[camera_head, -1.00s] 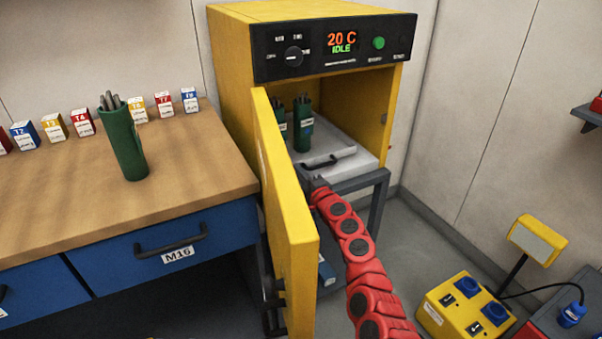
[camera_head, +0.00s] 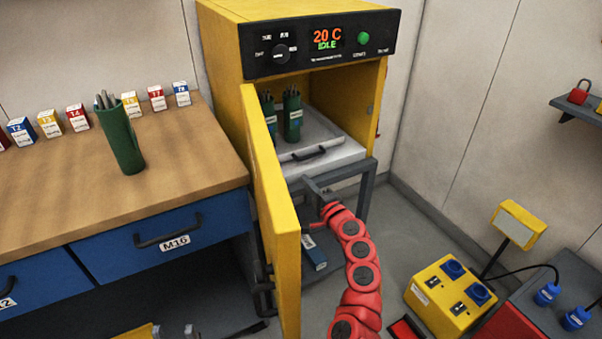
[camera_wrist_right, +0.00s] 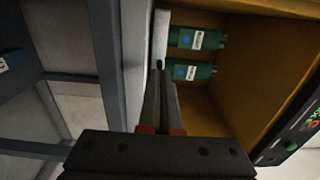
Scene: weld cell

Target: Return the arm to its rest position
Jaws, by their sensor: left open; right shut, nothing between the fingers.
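My right arm (camera_head: 358,265) is red and reaches up from the bottom to the front of the yellow oven (camera_head: 225,75). My right gripper (camera_head: 308,186) is just below and in front of the oven tray's handle (camera_head: 308,154), apart from it. In the right wrist view its fingers (camera_wrist_right: 160,68) are together with nothing between them.
The oven door (camera_head: 272,215) stands open left of my right arm. Two green canisters (camera_head: 292,116) stand inside on the tray (camera_head: 345,152). A third canister (camera_head: 122,140) with rods is on the workbench (camera_head: 60,205). A yellow socket box (camera_head: 450,297) stands at right.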

